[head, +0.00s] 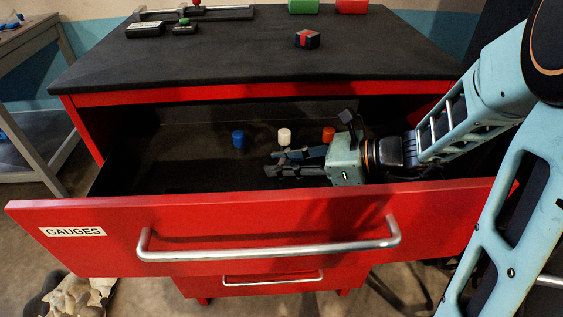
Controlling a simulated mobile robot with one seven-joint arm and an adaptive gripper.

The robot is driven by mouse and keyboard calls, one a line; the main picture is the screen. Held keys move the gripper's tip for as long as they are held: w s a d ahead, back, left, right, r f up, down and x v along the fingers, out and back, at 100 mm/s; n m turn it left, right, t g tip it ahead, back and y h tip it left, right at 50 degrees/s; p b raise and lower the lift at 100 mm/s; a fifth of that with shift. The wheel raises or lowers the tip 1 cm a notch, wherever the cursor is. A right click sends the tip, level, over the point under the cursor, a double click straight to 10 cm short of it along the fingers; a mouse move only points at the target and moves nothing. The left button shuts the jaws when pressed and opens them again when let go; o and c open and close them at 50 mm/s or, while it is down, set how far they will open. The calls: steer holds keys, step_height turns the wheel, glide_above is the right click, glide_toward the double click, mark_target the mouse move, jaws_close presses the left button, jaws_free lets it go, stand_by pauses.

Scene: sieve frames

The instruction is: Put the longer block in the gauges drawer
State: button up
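The gauges drawer (200,238) is pulled open, with its label "GAUGES" at the left of its red front. My gripper (272,166) is inside the drawer, low and pointing left, behind the front panel. On the black cabinet top stand a green block (304,6) and a red block (352,6), both cut off by the picture's top edge. A short dark block with a red band (307,39) lies nearer the front. I cannot tell which block is the longer one.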

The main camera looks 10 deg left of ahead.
steer(key=o, duration=0.5)
steer(key=shift+c, duration=0.2)
steer(key=shift+r, duration=0.25)
steer(key=p+v, duration=0.3)
steer(key=v, duration=0.9)
